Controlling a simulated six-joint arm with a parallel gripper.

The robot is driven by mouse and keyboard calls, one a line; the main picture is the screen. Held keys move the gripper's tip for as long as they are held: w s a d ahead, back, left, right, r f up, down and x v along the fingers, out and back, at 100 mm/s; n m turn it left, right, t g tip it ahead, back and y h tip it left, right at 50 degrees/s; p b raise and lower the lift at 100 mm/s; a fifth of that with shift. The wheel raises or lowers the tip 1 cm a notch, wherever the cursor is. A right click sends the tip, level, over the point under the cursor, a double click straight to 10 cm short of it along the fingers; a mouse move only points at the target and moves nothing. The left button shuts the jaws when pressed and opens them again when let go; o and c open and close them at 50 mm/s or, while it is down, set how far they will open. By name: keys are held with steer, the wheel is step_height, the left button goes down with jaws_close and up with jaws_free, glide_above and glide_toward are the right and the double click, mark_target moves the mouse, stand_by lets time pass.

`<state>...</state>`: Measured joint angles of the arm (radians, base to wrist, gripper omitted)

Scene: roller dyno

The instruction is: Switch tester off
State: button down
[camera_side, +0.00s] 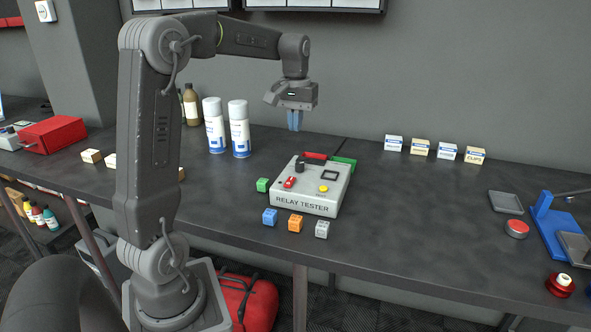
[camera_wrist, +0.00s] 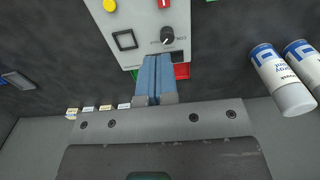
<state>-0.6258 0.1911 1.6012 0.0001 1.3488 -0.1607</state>
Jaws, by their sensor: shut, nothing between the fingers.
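The relay tester (camera_side: 306,205), a light grey box with a dark "RELAY TESTER" label, stands on the dark bench. On its top are a red switch (camera_side: 289,183), a black knob (camera_side: 299,166), a yellow button (camera_side: 323,188) and a small dark square frame (camera_side: 330,174). The wrist view shows the tester (camera_wrist: 145,22) with the red switch (camera_wrist: 163,3) at the top edge and the knob (camera_wrist: 167,36) below it. My gripper (camera_side: 295,129) is shut and empty, above the tester's back edge and apart from it. Its blue fingers (camera_wrist: 157,58) point down. I cannot tell the switch's setting.
Blue, orange and grey blocks (camera_side: 295,222) lie before the tester, a green block (camera_side: 263,185) at its left. Red (camera_side: 316,156) and green (camera_side: 345,162) pieces are at its back. Two spray cans (camera_side: 239,130) stand behind left.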

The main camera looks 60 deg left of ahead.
mark_target(295, 181)
step_height(295, 181, down, 13)
steer(key=shift+f, duration=0.15)
stand_by(0.5)
steer(key=shift+f, duration=0.25)
steer(key=shift+r, duration=0.15)
steer(key=shift+r, duration=0.75)
step_height(295, 181, up, 14)
steer(key=w+a, duration=0.2)
steer(key=shift+f, duration=0.15)
